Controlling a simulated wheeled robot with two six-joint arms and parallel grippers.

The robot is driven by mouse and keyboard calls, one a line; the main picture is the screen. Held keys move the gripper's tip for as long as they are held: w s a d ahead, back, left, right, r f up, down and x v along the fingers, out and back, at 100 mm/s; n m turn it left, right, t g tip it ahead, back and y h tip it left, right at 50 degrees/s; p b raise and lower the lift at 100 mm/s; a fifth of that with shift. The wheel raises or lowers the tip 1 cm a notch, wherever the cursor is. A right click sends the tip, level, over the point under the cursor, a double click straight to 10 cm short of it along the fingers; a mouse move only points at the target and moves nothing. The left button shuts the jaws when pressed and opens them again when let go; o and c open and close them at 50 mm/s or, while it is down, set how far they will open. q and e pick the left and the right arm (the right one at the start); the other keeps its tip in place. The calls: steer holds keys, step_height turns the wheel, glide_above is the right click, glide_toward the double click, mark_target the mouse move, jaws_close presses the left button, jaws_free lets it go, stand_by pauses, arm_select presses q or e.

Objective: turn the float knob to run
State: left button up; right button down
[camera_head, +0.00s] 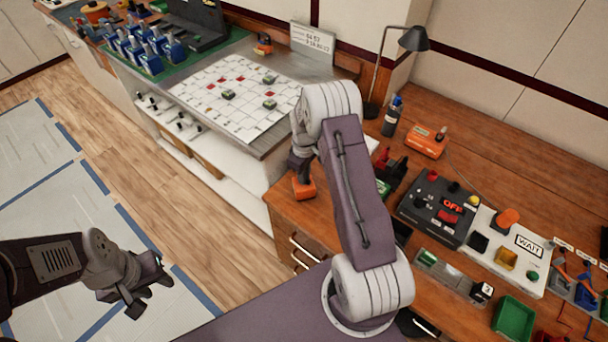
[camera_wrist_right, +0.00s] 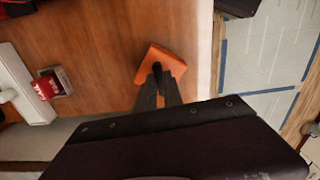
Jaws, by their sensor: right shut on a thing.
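A small orange block (camera_head: 304,189) with a dark upright post sits at the wooden bench's left front corner. In the right wrist view the orange block (camera_wrist_right: 160,64) lies at the fingertips. My right gripper (camera_wrist_right: 158,78) points down at it with its fingers closed together on the dark post, which they mostly hide. No label or pointer can be read on it, so I cannot tell whether this is the float knob or which way it is set. My left gripper (camera_head: 145,290) is apart from everything, over the floor at lower left, with its fingers spread and empty.
A dark control box (camera_head: 436,207) with a red display and a white WAIT panel (camera_head: 512,246) stand at right. A lamp (camera_head: 413,40), bottle (camera_head: 391,115) and orange device (camera_head: 427,141) stand behind. A white gridded board (camera_head: 236,97) is at left. Floor at left is clear.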

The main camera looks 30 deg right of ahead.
steer(key=m, duration=0.3)
steer(key=shift+m, duration=0.3)
steer(key=shift+m+p, duration=0.45)
steer(key=shift+m, duration=1.45)
steer(key=c, duration=1.5)
jaws_free()
steer(key=shift+o, duration=0.2)
step_height(320, 180, up, 9)
steer(key=shift+b, duration=0.3)
